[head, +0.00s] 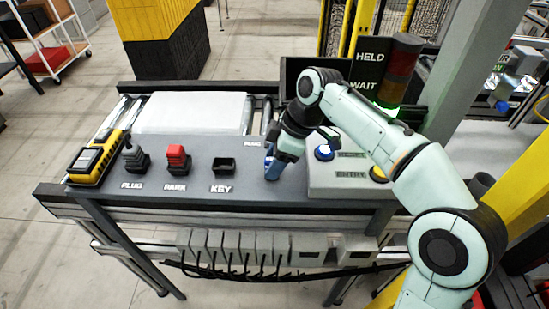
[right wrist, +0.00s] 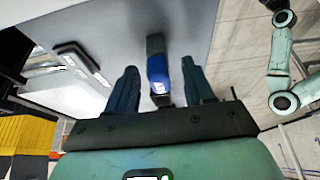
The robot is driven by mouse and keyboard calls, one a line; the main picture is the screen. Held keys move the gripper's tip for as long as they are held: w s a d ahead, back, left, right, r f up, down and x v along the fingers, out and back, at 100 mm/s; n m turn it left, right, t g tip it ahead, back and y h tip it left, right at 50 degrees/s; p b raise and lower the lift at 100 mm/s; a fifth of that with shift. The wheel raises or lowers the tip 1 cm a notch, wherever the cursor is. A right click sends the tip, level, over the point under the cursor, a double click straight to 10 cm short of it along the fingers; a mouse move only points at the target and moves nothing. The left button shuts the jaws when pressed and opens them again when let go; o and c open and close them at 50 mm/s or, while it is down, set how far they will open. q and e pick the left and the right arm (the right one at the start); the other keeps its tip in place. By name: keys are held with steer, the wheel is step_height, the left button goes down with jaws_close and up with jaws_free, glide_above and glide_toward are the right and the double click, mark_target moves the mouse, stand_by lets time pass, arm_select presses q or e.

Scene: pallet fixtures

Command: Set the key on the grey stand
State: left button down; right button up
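A blue piece with a dark end, likely the key (head: 272,166), is at the right part of the dark grey console top; most of it is hidden by my right gripper (head: 284,160) in the head view. In the right wrist view the blue piece (right wrist: 158,70) lies between the two fingers of my right gripper (right wrist: 160,88), with a gap on each side. The fingers are apart. A small dark holder (head: 224,165) labelled KEY stands to the left; its top looks empty. I cannot tell which thing is the grey stand. My left gripper is not in view.
Left of the KEY holder stand a red piece (head: 176,156) at PARK and a dark plug (head: 135,157) at PLUG. A yellow device (head: 93,160) lies at the left end. A white slab (head: 190,112) is behind. A button box (head: 345,175) and signal tower (head: 401,68) are right.

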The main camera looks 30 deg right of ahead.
steer(key=shift+r, duration=0.45)
steer(key=p+v, duration=0.3)
steer(key=v, duration=0.8)
steer(key=shift+r, duration=0.2)
steer(key=shift+d, duration=0.1)
